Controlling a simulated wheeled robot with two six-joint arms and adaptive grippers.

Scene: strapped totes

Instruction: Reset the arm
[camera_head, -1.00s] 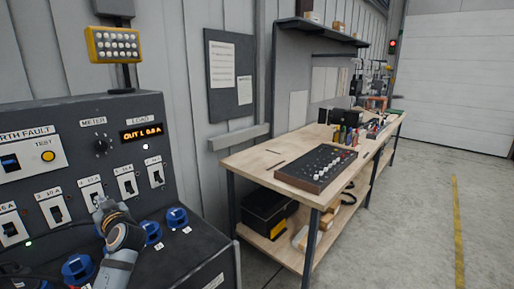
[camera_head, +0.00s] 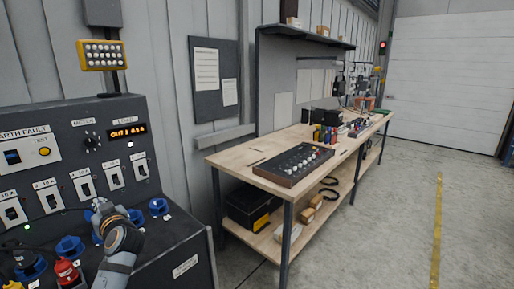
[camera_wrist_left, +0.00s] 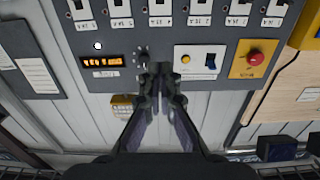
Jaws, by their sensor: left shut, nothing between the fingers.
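My left arm comes in at the lower left of the head view. My left gripper (camera_head: 103,212) is shut and empty, in front of the grey control panel (camera_head: 110,112) and its row of blue sockets. In the left wrist view the gripper (camera_wrist_left: 161,72) points at the panel face (camera_wrist_left: 130,55), with its two dark fingers together and nothing between them. The panel appears upside down there. I cannot tell the exact gap between the fingertips and the panel. My right gripper is in neither view.
The panel carries switches (camera_head: 84,185), a lit orange display (camera_head: 126,132) and blue sockets (camera_head: 158,207). A red plug (camera_head: 66,271) sits at the lower left. A wooden workbench (camera_head: 238,158) holds a dark button box (camera_head: 293,165). The floor (camera_head: 385,225) to the right is clear.

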